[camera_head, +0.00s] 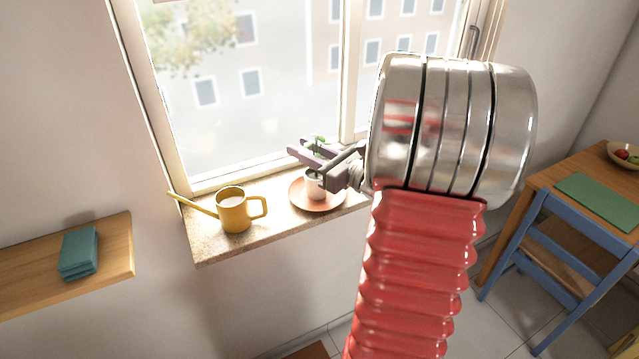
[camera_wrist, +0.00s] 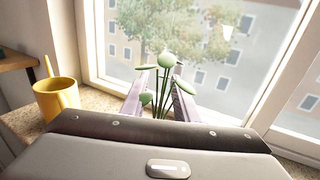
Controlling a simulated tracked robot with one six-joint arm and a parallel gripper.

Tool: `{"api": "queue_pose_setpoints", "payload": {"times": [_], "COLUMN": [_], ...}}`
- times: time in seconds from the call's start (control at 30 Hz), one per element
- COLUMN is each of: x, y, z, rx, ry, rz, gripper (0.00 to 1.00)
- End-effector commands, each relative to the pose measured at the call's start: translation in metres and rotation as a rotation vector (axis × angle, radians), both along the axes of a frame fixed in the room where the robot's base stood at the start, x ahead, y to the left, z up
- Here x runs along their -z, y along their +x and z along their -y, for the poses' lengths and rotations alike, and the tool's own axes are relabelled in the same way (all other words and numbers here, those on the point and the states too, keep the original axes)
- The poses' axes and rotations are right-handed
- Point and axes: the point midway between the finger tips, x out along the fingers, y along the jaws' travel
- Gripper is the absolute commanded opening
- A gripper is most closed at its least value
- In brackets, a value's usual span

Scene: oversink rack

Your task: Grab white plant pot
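The white plant pot (camera_head: 315,187) stands upright on a terracotta saucer (camera_head: 318,208) on the windowsill, with a green plant (camera_head: 319,139) in it. My gripper (camera_head: 304,147) is at the pot's upper part, its two fingers apart. In the wrist view the fingers of my gripper (camera_wrist: 161,70) lie on either side of the plant's stems and leaves (camera_wrist: 164,82). The pot itself is hidden there behind the gripper body. Part of the pot is covered by my gripper in the head view. I cannot tell whether a finger touches it.
A yellow watering can (camera_head: 233,213) stands left of the saucer on the stone sill (camera_head: 275,233). The window (camera_head: 255,85) is close behind. A wooden shelf (camera_head: 110,262) with folded teal cloths (camera_head: 78,252) is at left. A wooden table (camera_head: 560,180) stands at right.

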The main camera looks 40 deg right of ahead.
Motion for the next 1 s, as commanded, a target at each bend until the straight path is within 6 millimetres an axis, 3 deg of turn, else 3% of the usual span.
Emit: {"api": "queue_pose_setpoints", "payload": {"times": [0.53, 0.93, 1.0], "x": [-0.0002, -0.0002, -0.0003], "y": [0.0007, 0.0006, 0.0006], "z": [0.0002, 0.0003, 0.0003], "rx": [0.001, 0.001, 0.001], "ry": [0.0, 0.0, 0.0], "rz": [0.0, 0.0, 0.0], "gripper": [0.28, 0.0, 0.0]}}
